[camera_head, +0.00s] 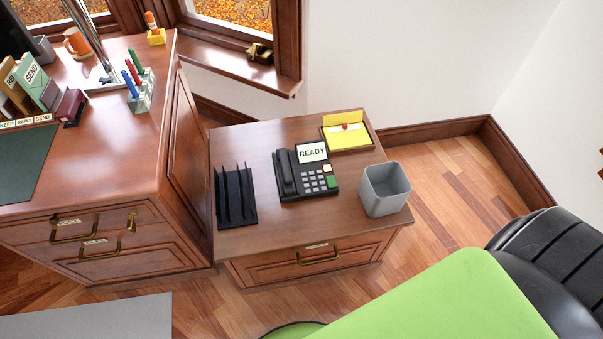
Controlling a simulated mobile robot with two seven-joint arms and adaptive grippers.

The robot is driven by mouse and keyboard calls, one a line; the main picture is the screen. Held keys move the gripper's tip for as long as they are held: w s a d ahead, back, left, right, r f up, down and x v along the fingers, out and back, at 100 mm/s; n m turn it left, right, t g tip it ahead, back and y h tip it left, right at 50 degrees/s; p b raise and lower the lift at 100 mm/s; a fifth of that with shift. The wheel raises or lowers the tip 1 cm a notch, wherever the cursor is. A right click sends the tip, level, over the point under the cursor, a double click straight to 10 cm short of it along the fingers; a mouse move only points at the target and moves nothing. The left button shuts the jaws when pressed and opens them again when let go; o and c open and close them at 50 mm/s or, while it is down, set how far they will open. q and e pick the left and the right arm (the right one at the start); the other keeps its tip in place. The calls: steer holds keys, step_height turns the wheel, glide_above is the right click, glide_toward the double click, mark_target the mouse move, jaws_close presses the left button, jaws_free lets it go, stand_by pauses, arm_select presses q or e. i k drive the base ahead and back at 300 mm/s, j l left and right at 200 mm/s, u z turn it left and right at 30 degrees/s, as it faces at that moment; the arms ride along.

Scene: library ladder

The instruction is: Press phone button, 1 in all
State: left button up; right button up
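A black desk phone (290,197) sits on top of a low wooden cabinet (290,236). Its handset (285,173) lies in its cradle on the left side. A tilted white display (311,152) at its top reads "READY". Several grey keys (314,182) form a pad on the right half, with a white key (327,168) and a larger green key (332,182) at the pad's right edge. Nothing covers the phone. Neither of my grippers is in view.
A black file rack (235,195) stands left of the phone, a grey bin (385,189) right, a yellow note pad (347,137) behind. A higher wooden desk (110,165) adjoins on the left. A green surface (450,300) and black ribbed shape (555,250) fill the lower right.

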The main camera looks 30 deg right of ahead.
mark_target(330, 182)
steer(key=l+z, duration=0.15)
steer(key=z, duration=0.35)
steer(key=l+z, duration=0.1)
steer(key=z, duration=0.4)
steer(key=i+l+u, duration=0.25)
steer(key=l, duration=0.15)
